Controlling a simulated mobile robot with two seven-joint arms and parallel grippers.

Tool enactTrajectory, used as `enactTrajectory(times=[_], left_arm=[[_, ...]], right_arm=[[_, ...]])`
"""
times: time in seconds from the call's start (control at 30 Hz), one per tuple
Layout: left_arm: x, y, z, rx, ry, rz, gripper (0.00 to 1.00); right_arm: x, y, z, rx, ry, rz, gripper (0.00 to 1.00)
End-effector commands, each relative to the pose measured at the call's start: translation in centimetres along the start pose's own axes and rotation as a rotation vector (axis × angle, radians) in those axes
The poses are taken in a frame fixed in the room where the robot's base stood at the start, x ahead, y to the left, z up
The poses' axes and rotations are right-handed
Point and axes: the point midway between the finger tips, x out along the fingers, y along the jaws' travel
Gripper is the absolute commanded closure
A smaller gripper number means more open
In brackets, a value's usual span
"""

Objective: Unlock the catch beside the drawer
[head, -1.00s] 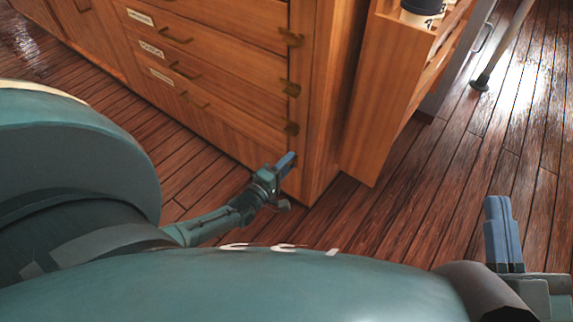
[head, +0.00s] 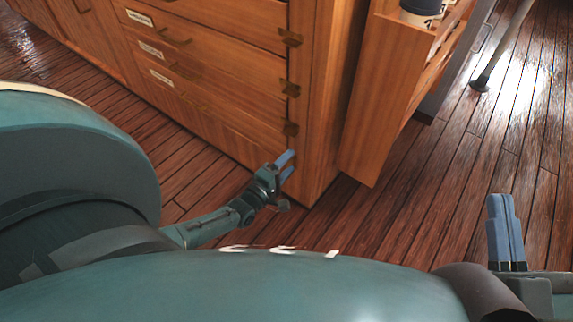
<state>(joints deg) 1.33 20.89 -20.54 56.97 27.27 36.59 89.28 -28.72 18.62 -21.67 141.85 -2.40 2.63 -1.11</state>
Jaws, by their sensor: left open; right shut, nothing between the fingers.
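A wooden cabinet holds a stack of drawers (head: 205,62) with white labels and dark pull handles. Brass catches sit on the edge beside the drawers: an upper one (head: 290,38), a middle one (head: 290,88) and a lower one (head: 290,128). My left gripper (head: 288,166) is open and empty, in front of the cabinet's lower corner, below the lowest catch. I cannot tell whether its fingertips touch the wood. My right gripper (head: 505,228) is shut and empty at the lower right, over the floor and away from the cabinet.
A tall wooden pull-out unit (head: 385,95) stands out to the right of the cabinet, with a dark-lidded container (head: 423,12) at its top. A metal pole (head: 500,50) stands on the floor further right. The plank floor (head: 440,185) between is clear.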

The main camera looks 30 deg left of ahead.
Motion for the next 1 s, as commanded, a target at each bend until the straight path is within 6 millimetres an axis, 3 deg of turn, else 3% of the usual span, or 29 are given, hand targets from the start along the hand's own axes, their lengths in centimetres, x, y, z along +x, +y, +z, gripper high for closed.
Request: enactTrajectory(times=[0.27,0.37,0.5,0.73,1.0], left_arm=[[-0.7,0.1,-0.1,0.001,0.0,-0.002,0.44],[-2.2,0.1,-0.1,0.001,0.001,-0.005,0.44],[-5.3,0.3,-0.1,0.001,0.001,-0.005,0.44],[-10.2,0.2,0.0,0.0,0.001,-0.003,0.44],[-13.0,0.1,0.0,0.001,0.0,0.0,0.44]], right_arm=[[-0.1,-0.1,-0.1,0.007,-0.012,0.0,1.0],[-0.2,-0.2,0.0,0.023,-0.041,0.0,1.0],[-1.4,-1.0,1.5,0.086,-0.147,0.012,1.0],[-1.4,-0.7,1.5,0.054,-0.163,0.02,1.0],[-1.5,-0.6,1.6,0.035,-0.171,0.023,1.0]])
